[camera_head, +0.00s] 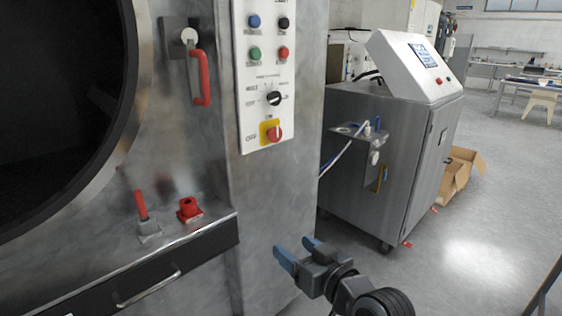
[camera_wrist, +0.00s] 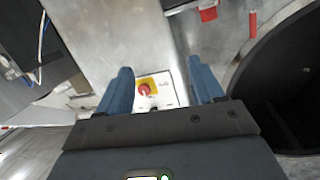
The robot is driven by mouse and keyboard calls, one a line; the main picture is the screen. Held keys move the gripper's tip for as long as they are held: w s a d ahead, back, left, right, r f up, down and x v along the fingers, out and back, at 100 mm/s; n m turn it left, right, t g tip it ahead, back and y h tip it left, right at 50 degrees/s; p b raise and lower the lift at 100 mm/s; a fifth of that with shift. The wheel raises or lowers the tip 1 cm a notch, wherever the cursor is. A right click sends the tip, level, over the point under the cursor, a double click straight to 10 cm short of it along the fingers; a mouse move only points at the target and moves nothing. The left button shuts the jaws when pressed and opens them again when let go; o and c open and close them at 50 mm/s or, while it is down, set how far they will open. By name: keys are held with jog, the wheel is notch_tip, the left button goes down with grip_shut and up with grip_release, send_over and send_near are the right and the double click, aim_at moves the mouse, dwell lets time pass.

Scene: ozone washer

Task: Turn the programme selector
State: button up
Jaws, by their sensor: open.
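The programme selector (camera_head: 274,98) is a black knob on the white control panel (camera_head: 254,72) of the steel washer, with printed labels around it. Below it a red rotary switch (camera_head: 273,133) sits on a yellow plate. My gripper (camera_head: 296,252) is open and empty, below and to the right of the panel, apart from it. In the wrist view my blue fingers (camera_wrist: 160,92) stand wide apart, with the red switch on its yellow plate (camera_wrist: 147,87) between them in the picture. The selector is mostly hidden behind my gripper body there.
The washer's round dark opening (camera_head: 60,90) is at the left, with a red door handle (camera_head: 201,78) beside it. Red fittings (camera_head: 189,208) stand on a ledge above a drawer handle (camera_head: 148,288). A steel cabinet (camera_head: 390,140) stands at the right; floor between is clear.

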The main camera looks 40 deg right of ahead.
jog(key=w+d+r+t+b, duration=0.1)
jog(key=w+d+r+b, duration=0.2)
jog(key=w+d+r, duration=0.65)
jog(key=n+t+y+b, duration=0.1)
jog(key=n+y+b, duration=0.2)
jog(key=n, duration=0.1)
send_near(277, 97)
jog(key=w, duration=0.8)
jog(key=shift+w+a+f, duration=0.1)
jog(key=shift+w+a, duration=0.05)
jog(key=shift+a, duration=0.05)
jog(key=shift+c, duration=0.3)
jog(key=c, duration=0.9)
jog(key=shift+c, duration=0.2)
